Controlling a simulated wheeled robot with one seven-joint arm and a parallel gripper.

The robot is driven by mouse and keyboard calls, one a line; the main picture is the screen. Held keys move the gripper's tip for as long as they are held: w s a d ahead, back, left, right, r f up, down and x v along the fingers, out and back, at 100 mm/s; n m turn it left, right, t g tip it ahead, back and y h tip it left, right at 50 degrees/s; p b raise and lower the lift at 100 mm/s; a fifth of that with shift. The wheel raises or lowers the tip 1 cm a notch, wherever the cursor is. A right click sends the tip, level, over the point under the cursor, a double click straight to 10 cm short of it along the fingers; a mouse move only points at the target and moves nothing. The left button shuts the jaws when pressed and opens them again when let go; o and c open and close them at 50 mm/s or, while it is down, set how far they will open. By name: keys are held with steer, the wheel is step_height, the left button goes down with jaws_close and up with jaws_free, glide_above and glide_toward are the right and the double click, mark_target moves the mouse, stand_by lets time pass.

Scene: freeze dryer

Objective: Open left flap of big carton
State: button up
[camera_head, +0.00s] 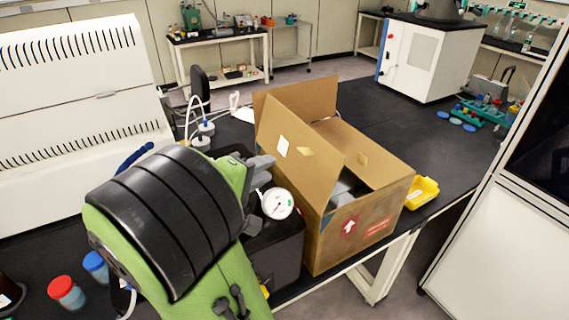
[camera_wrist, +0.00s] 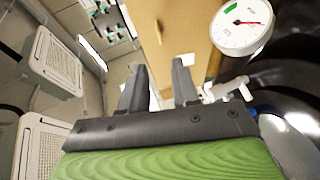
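The big brown carton (camera_head: 350,235) stands on the black bench. Its left flap (camera_head: 300,165) stands up from the left side, with pale and tan tape pieces on it. Another flap (camera_head: 305,98) rises at the back, and a dark opening shows at the front. My gripper (camera_head: 264,166) is just left of the left flap. In the wrist view, my gripper (camera_wrist: 158,88) has its two fingers apart, with brown cardboard (camera_wrist: 172,35) beyond them. I see nothing held, and cannot tell whether a finger touches the flap.
A round white gauge (camera_head: 277,203) on dark equipment (camera_head: 275,250) sits close to my gripper and the carton. A yellow tray (camera_head: 422,192) lies right of the carton. Red and blue capped jars (camera_head: 67,292) stand at the lower left.

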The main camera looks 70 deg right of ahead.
mark_target(302, 152)
steer(key=p+x, duration=0.1)
steer(key=x, duration=1.3)
steer(key=shift+s+d+r, duration=0.1)
steer(key=shift+s+d, duration=0.05)
steer(key=shift+d, duration=0.2)
jaws_close()
stand_by(0.4)
